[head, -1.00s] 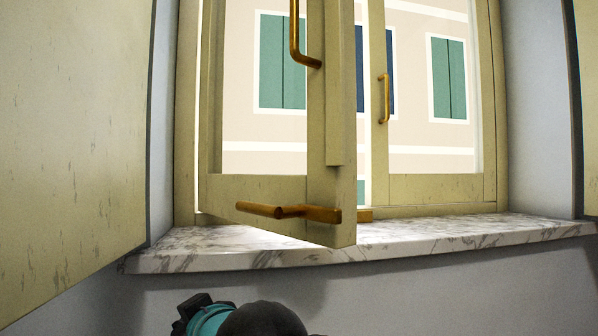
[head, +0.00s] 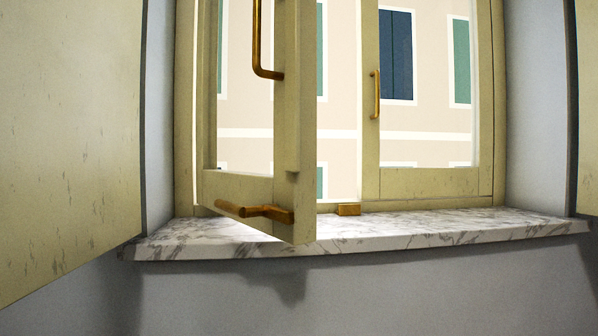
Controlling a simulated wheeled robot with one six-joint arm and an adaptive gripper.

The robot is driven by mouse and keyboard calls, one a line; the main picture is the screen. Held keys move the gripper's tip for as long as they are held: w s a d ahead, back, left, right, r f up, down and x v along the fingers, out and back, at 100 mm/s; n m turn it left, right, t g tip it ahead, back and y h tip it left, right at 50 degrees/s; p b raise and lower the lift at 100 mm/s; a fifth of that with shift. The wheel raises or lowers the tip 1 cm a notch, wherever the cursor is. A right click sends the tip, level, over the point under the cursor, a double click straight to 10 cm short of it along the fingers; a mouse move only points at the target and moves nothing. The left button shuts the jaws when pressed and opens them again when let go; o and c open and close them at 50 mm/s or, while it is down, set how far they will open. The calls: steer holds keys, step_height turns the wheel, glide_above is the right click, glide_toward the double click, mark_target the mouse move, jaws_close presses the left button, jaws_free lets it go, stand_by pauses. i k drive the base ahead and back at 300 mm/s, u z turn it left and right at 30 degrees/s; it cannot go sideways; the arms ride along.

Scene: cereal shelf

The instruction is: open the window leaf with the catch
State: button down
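The left window leaf (head: 235,188) stands swung open toward me, its free lower corner out over the marble sill. The brass catch (head: 255,211) is on its bottom rail, near the free edge. A brass pull handle (head: 256,45) sits higher on the same leaf. A small brass block (head: 349,209) sits on the bottom of the frame, apart from the catch. The right window leaf (head: 428,182) is in the frame and looks shut, with its own brass handle (head: 375,94). My gripper is not in view.
The marble sill (head: 430,232) juts out below the window and is bare. A cream shutter or panel (head: 70,140) stands close on the left. A panel edge (head: 588,110) shows at the far right. The grey wall below the sill is clear.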

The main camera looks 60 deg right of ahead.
mark_target(293, 186)
steer(key=k, duration=1.1)
steer(key=z, duration=1.5)
